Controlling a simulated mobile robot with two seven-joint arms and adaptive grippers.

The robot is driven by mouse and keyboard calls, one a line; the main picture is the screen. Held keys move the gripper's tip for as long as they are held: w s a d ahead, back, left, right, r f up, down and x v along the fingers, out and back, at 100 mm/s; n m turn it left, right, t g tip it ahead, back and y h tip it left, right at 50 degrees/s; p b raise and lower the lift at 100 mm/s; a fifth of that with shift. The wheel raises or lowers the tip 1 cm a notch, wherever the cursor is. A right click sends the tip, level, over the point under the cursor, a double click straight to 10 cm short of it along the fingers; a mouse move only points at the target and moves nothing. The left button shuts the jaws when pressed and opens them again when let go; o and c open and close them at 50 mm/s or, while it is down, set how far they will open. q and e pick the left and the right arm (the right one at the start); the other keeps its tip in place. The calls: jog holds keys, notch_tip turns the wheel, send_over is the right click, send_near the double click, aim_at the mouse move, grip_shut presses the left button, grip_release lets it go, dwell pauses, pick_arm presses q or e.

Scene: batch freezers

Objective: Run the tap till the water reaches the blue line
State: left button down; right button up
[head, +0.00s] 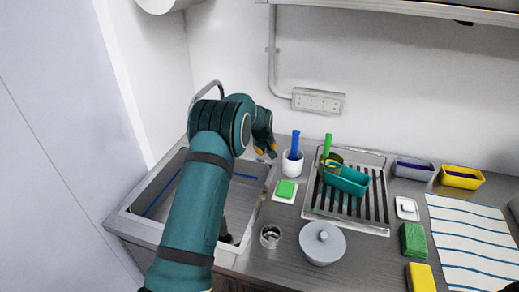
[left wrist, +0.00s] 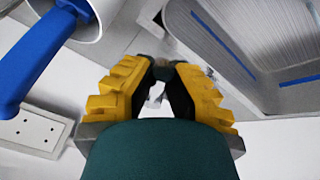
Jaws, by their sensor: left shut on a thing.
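The steel sink (head: 130,222) is at the left of the counter, with a blue line (head: 162,193) along its inner wall. The line also shows in the left wrist view (left wrist: 300,79). I cannot make out any water level in the basin. The tap's curved spout (head: 207,88) rises behind my left arm, which hides its lower part. My left gripper (head: 265,150) is by the back wall, just right of the sink. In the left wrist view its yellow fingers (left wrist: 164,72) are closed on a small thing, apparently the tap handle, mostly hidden. My right gripper is not in view.
A white cup (head: 292,167) with a blue-handled brush stands close right of my left gripper. A drainer (head: 376,218) with a teal tub, a grey lidded pot (head: 322,243), and a steel cup (head: 270,236) are right of the sink. A socket strip (head: 318,101) is on the wall.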

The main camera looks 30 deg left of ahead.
pick_arm(q)
jog(key=shift+w+d+f+n+y, duration=0.15)
jog(key=shift+w+d+n+y, duration=0.25)
jog(key=shift+w+d+n, duration=0.65)
jog(key=shift+s+a, duration=0.1)
jog(key=shift+s, duration=0.1)
jog(key=c, duration=1)
grip_release()
jog(key=shift+o, duration=0.2)
jog(key=v, duration=1.2)
jog(key=shift+w, duration=0.25)
